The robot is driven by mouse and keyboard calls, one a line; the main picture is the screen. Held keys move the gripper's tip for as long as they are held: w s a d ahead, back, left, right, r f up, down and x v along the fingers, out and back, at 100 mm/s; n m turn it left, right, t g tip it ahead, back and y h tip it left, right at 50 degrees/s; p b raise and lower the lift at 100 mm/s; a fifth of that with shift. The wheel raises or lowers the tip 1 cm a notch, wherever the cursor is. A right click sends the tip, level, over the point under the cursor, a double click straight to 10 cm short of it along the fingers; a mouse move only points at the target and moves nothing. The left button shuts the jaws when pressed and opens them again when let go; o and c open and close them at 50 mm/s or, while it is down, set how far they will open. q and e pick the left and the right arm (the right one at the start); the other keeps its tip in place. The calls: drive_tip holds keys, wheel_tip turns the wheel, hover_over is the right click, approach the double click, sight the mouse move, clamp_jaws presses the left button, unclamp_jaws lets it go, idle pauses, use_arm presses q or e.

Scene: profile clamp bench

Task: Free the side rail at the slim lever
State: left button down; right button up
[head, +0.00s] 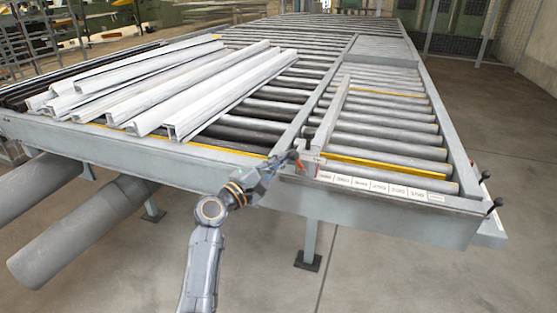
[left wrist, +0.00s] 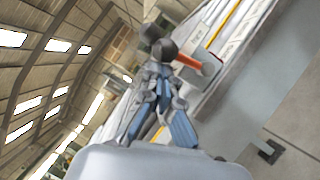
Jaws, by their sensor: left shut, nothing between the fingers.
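The side rail (head: 331,116) is a pale grey bar lying along the rollers, right of the table's middle beam. At its near end is a lever with an orange-red shaft (head: 299,164). In the left wrist view this orange shaft (left wrist: 187,62) has a dark round knob (left wrist: 165,48) just beyond my fingertips. My left gripper (head: 283,159) is shut and empty at the table's front edge, close beside the lever. It also shows shut in the left wrist view (left wrist: 160,74). Whether the fingertips touch the knob I cannot tell. My right gripper is not in view.
Several long pale profiles (head: 190,88) lie on the rollers at left. Two more levers with black knobs (head: 487,175) (head: 497,202) stick out at the right front corner. A strip of white labels (head: 375,186) runs along the front edge. The floor at right is clear.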

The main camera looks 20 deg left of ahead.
sight(296, 156)
use_arm(q)
drive_tip(key=d+m+p, duration=0.1)
drive_tip(key=r+m+g+p, duration=0.1)
drive_tip(key=m+p, duration=0.1)
drive_tip(key=d+r+m+p, duration=0.1)
drive_tip(key=p, duration=0.1)
drive_tip(key=shift+s+d+g+y, duration=0.1)
drive_tip(key=shift+d+g+y, duration=0.2)
drive_tip(key=shift+g, duration=0.1)
drive_tip(key=shift+d+r+m+p, duration=0.1)
drive_tip(key=shift+d+m+p, duration=0.2)
drive_tip(key=shift+m+p, duration=0.55)
drive_tip(key=shift+d+m+g+y+p, duration=0.3)
drive_tip(key=shift+g+p, duration=0.1)
drive_tip(key=shift+p, duration=0.3)
